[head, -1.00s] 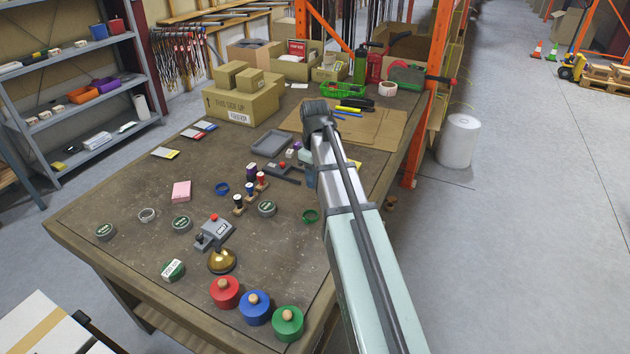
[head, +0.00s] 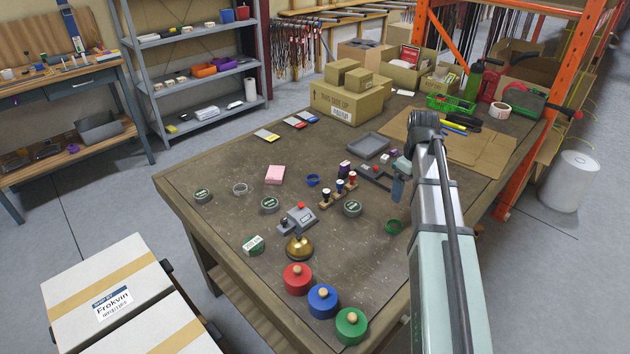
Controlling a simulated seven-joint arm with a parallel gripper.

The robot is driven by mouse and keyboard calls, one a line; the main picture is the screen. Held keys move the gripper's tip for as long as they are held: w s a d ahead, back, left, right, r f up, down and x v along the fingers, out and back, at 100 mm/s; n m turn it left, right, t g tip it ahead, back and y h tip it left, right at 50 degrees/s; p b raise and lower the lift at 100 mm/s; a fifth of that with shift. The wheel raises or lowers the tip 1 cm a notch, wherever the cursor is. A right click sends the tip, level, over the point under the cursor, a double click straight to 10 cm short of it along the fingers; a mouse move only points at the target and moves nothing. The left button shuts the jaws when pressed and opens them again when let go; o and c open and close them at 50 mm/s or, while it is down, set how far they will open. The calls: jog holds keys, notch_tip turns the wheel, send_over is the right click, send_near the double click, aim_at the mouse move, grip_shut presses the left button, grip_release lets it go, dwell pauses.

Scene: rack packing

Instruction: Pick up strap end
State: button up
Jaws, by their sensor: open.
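I cannot make out a strap end for certain in this view. Two white boxes stand at the lower left; the rear one (head: 62,296) carries a label and a tan band, and the front one (head: 128,335) has a tan band too. No loose strap end shows clearly on either. My arm rises from the lower right and bends above the right side of the workbench (head: 240,205). My gripper's fingers are not visible; part of the arm beyond the bend is hidden behind the nearer link.
The bench holds red (head: 298,283), blue (head: 322,302) and green (head: 352,328) knobbed discs, a brass bell (head: 299,250), tape rolls, a grey tray (head: 368,146) and cardboard boxes (head: 348,104). An orange rack post (head: 520,165) stands right. Floor shows between bench and white boxes.

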jog(key=w+a+n, duration=0.1)
jog(key=a, duration=0.7)
jog(key=r+n, duration=0.1)
jog(key=n, duration=1.5)
send_over(314, 181)
notch_tip(314, 181, down, 13)
jog(key=shift+s+f, duration=0.15)
jog(key=shift+f, duration=0.05)
jog(key=shift+c, duration=0.5)
jog(key=c, duration=1)
